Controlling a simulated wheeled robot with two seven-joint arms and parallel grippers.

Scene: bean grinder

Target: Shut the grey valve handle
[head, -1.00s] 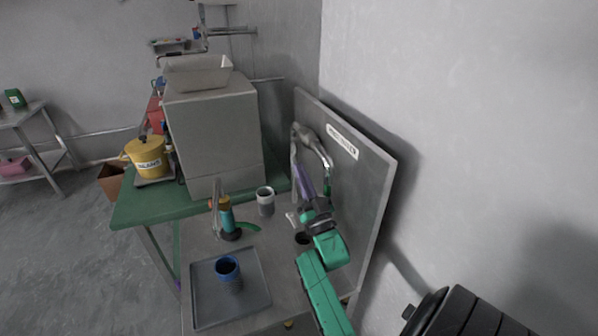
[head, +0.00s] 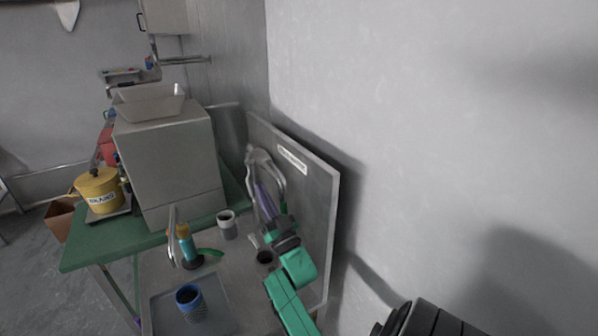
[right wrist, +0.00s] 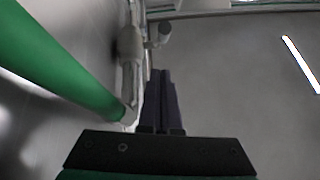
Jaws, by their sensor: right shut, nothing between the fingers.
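A grey metal pipe fitting (head: 261,158) with a curved spout stands against the upright grey panel. It also shows in the right wrist view (right wrist: 130,45), with a short round part sticking out to the right. I cannot tell for certain which part is the valve handle. My right gripper (head: 261,188) is shut and empty, its purple fingers pointing up beside the pipe. In the right wrist view its dark fingers (right wrist: 160,75) are together, just right of and below the fitting; contact is unclear. My left gripper is out of view.
The panel (head: 310,205) stands by the white wall. A grey cup (head: 228,228), a bottle with a green handle (head: 188,248) and a blue cup (head: 189,300) on a tray (head: 158,315) stand left of my arm. A large grey box (head: 170,165) is behind. A green bar (right wrist: 60,65) crosses the wrist view's left.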

